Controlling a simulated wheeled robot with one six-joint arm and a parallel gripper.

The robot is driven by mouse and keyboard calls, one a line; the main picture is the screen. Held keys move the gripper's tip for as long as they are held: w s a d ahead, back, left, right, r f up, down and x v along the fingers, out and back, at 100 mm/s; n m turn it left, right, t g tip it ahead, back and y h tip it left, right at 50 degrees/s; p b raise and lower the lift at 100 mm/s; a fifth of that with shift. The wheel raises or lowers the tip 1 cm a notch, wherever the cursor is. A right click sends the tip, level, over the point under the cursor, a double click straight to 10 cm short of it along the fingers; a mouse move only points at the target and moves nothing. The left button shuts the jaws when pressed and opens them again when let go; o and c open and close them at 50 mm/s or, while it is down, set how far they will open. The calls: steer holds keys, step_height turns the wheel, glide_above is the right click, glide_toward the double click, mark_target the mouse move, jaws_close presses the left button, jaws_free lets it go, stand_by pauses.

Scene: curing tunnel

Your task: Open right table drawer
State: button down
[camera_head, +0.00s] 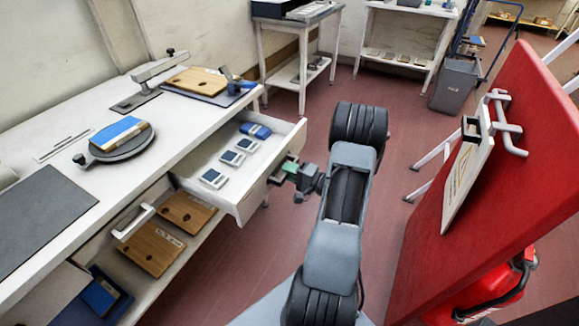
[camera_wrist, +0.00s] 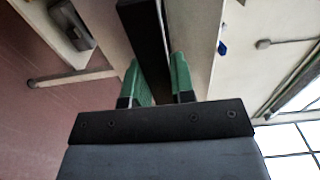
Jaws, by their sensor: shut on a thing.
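The right table drawer (camera_head: 248,206) is pulled out from under the white table (camera_head: 60,140); its white front faces my arm. Several small grey devices (camera_head: 214,178) and a blue one (camera_head: 256,130) lie inside. My gripper (camera_head: 284,170) is at the drawer's front, where its fingers largely hide the handle in the head view. In the wrist view, the green fingertips (camera_wrist: 158,82) are shut on a dark bar, the drawer handle (camera_wrist: 146,42), one on each side.
A red panel (camera_head: 535,130) stands to the right of my arm.

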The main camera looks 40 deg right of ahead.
stand_by(0.3)
steer(key=c, duration=1)
jaws_free()
steer(key=shift+o, duration=0.2)
steer(key=shift+s+d, duration=0.1)
steer(key=v, duration=1.3)
steer(key=shift+s+p, duration=0.35)
steer(key=shift+p, duration=0.05)
steer(key=shift+d, duration=0.1)
